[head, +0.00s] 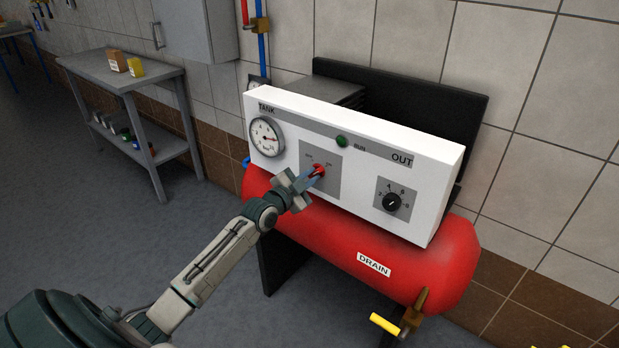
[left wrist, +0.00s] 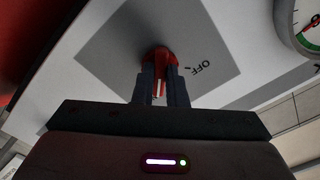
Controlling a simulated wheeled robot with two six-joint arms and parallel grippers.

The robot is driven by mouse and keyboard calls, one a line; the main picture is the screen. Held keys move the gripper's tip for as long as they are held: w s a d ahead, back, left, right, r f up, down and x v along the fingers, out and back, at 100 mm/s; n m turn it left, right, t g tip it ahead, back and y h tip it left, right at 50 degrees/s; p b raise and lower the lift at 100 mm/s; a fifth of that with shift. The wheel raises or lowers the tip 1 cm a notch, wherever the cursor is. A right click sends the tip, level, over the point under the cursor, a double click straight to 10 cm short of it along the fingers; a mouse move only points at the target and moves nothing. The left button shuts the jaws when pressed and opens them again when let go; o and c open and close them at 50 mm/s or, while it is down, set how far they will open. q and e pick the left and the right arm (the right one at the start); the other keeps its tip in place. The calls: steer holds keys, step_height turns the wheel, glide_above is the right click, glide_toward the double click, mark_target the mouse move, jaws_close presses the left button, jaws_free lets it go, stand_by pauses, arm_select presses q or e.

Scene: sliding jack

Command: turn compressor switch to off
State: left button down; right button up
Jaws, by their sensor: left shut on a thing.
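The compressor switch (head: 319,170) is a red knob on a grey plate on the white control panel (head: 427,213). My left gripper (head: 308,178) is at the knob, its fingers shut on it. In the left wrist view the red switch (left wrist: 158,58) shows between the two dark fingers (left wrist: 160,88), with a white pointer mark. The word OFF (left wrist: 203,66) is printed to the right of the knob in that view. Part of the knob is hidden by the fingers. My right gripper is not in view.
The panel has a TANK gauge (head: 266,137), a green RUN lamp (head: 341,141) and a black OUT dial (head: 392,202). Below is the red tank (head: 330,248) with a yellow-handled drain valve (head: 385,324). A grey shelf cart (head: 120,85) stands at the left. The floor at front left is clear.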

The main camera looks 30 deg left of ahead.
arm_select(q)
steer(key=shift+n, duration=0.7)
steer(key=n, duration=0.3)
steer(key=shift+p, duration=0.4)
steer(key=shift+n, duration=0.6)
steer(key=n+p, duration=0.1)
steer(key=n, duration=0.2)
steer(key=shift+d+n, duration=0.1)
steer(key=shift+n, duration=0.3)
steer(key=n+p, duration=0.2)
steer(key=n, duration=0.4)
steer(key=shift+n+p, duration=0.3)
steer(key=shift+n, duration=0.8)
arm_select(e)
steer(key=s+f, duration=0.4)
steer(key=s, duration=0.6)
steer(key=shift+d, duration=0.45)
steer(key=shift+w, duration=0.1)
